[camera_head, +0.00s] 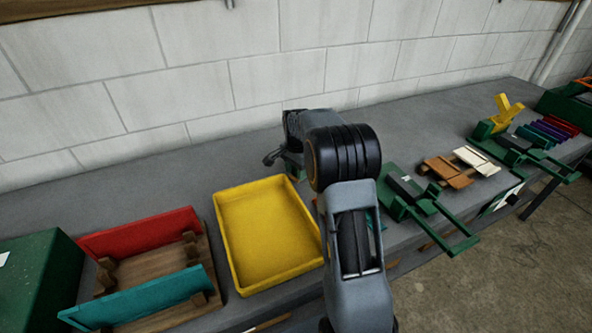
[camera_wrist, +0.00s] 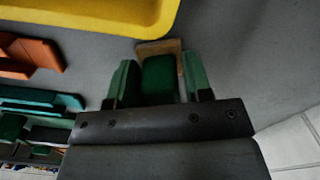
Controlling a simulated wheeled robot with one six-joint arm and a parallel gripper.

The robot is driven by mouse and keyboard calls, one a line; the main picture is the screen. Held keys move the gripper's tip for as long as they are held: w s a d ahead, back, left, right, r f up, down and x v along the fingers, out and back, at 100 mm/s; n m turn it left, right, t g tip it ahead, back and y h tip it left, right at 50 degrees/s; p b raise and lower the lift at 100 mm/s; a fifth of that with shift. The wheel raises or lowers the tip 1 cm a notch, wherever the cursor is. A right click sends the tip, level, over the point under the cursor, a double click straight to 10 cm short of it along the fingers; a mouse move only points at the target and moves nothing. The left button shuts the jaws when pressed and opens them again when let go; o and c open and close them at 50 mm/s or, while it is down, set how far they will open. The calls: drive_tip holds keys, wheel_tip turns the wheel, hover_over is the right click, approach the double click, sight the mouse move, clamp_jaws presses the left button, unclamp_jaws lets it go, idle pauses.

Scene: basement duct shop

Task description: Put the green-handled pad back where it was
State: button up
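In the wrist view the pad's green handle (camera_wrist: 158,80) lies between the two green fingers of my gripper (camera_wrist: 160,78). The fingers sit close against its sides and look shut on it. The tan pad (camera_wrist: 160,47) shows beyond the handle, near the yellow tray's edge. Whether the pad touches the bench cannot be told. In the head view my gripper (camera_head: 291,166) is over the bench behind the yellow tray (camera_head: 262,235), and my own arm hides part of it. The pad is not clear there.
The yellow tray is empty. Left of it is a wooden rack (camera_head: 155,270) with red and teal sides, then a green box (camera_head: 35,280). Right of my arm are a green frame (camera_head: 428,205), a brown piece (camera_head: 447,172) and a white-topped piece (camera_head: 478,160). The bench's back strip (camera_head: 130,185) is clear.

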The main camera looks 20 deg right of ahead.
drive_tip(key=shift+o, duration=1)
wheel_tip(320, 180, up, 12)
drive_tip(key=shift+f+p, duration=0.15)
drive_tip(key=shift+p, duration=0.15)
drive_tip(key=s+a+r+n+t, duration=0.25)
drive_tip(key=s+a+n, duration=0.4)
drive_tip(key=s, duration=0.45)
drive_tip(key=s+a+f+n, duration=0.2)
drive_tip(key=s+f+n, duration=0.1)
drive_tip(key=s, duration=0.4)
drive_tip(key=s+a+f+n+t, duration=0.1)
drive_tip(key=s+a+f+n, duration=0.1)
drive_tip(key=s, duration=0.5)
drive_tip(key=shift+s+a+f+n, duration=0.25)
drive_tip(key=shift+a+f+n, duration=0.2)
drive_tip(key=shift+n, duration=0.7)
drive_tip(key=shift+r, duration=0.1)
